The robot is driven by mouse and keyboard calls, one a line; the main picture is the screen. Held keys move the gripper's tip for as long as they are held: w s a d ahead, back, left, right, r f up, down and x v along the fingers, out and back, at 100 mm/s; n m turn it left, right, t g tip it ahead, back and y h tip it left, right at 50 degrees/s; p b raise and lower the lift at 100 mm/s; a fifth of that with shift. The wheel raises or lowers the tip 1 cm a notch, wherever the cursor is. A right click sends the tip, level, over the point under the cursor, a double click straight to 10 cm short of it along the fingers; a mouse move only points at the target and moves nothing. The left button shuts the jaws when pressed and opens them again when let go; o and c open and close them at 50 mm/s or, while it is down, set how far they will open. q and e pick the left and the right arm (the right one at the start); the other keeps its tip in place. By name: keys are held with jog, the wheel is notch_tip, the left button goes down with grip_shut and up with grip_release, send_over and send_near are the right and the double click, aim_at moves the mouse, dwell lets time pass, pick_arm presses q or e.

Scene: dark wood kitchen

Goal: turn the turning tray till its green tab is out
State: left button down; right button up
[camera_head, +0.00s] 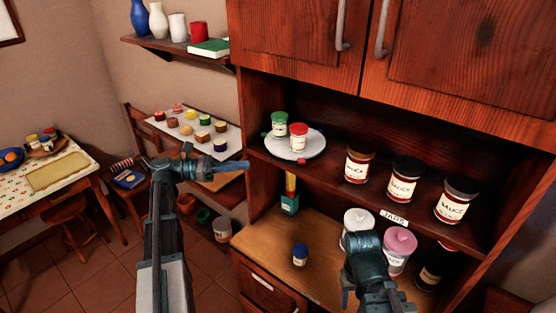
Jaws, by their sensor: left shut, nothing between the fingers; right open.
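The turning tray (312,148) is a white round plate on the cupboard shelf. A green-lidded jar (280,124) and a red-lidded jar (298,137) stand on it. A small green tab (266,134) shows at the tray's left edge. A red tab (301,161) shows at its front edge, facing out of the shelf. My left gripper (246,165) is shut and empty, pointing right, left of the tray and apart from it in the picture. My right gripper (366,284) is open, low in front of the counter; its fingertips are hard to make out.
Several dark-lidded sauce jars (404,182) stand right of the tray on the same shelf. Below, pink-lidded (398,248) and white-lidded jars stand behind my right gripper. Cupboard doors hang above.

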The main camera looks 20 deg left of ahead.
pick_arm(q)
send_near(305, 163)
jog(key=x, duration=0.2)
jog(key=w+x, duration=0.1)
jog(key=x, duration=0.2)
jog(key=shift+a, duration=0.2)
jog(key=shift+s+d, duration=0.1)
jog(key=shift+d, duration=0.1)
jog(key=shift+d+n+t+y, duration=0.7)
jog(key=shift+d+n+t, duration=0.2)
jog(key=shift+t, duration=0.3)
jog(key=shift+w+d+n+t+y, duration=0.25)
jog(key=shift+d+n+t+y, duration=0.45)
jog(key=shift+t, duration=0.15)
jog(key=shift+w+d+n+t+y, duration=0.3)
jog(key=shift+d+n+t+y, duration=0.4)
jog(key=shift+t, duration=0.15)
jog(key=shift+w+d+n+t+y, duration=0.45)
jog(key=shift+d+n+t+y, duration=0.1)
jog(key=shift+n+t+y, duration=0.25)
jog(key=shift+w+d+n+t+y, duration=0.5)
jog(key=shift+d+n+y, duration=0.1)
jog(key=shift+y, duration=0.3)
jog(key=shift+w+d, duration=0.4)
jog(key=shift+w, duration=0.15)
jog(key=shift+w+d, duration=0.1)
